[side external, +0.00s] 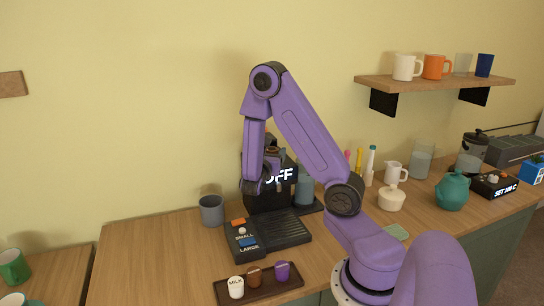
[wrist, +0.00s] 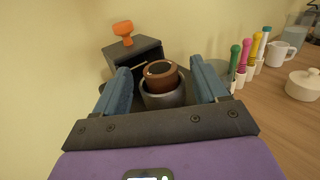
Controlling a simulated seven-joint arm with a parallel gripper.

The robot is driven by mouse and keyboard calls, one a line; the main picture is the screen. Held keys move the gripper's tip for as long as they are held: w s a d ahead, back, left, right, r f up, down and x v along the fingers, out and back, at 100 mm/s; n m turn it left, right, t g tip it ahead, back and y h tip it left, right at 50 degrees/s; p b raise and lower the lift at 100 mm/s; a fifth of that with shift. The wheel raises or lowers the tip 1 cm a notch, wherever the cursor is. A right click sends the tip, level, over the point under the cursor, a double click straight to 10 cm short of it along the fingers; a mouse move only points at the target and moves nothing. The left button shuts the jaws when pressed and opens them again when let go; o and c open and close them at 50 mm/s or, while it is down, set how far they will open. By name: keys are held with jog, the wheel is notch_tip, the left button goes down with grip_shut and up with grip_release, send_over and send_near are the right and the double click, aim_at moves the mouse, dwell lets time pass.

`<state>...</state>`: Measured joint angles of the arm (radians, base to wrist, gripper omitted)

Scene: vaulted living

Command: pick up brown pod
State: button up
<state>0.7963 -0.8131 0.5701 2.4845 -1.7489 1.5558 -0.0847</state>
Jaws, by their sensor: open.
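A small brown pod (side external: 254,276) stands upright on the dark tray (side external: 268,293), between a white pod marked MILK (side external: 236,287) and a purple pod (side external: 282,271). My gripper (side external: 273,165) is well above and behind the tray, in front of the black machine marked OFF (side external: 283,177). In the wrist view, my open gripper (wrist: 160,68) has its blue fingers either side of a brown ring-topped piece (wrist: 160,73) in a grey round holder (wrist: 163,97). I cannot tell whether that piece is a pod or touches the fingers. The tray is outside the wrist view.
A button box marked SMALL and LARGE (side external: 247,242) and a black drip grid (side external: 285,230) lie behind the tray. A grey mug (side external: 211,210) stands left of the machine. Markers (wrist: 243,60), a white jug (side external: 393,172) and a teal pot (side external: 452,192) stand to the right.

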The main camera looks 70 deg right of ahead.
jog(key=shift+d, duration=0.2)
jog(key=c, duration=1.1)
jog(key=shift+r, duration=0.1)
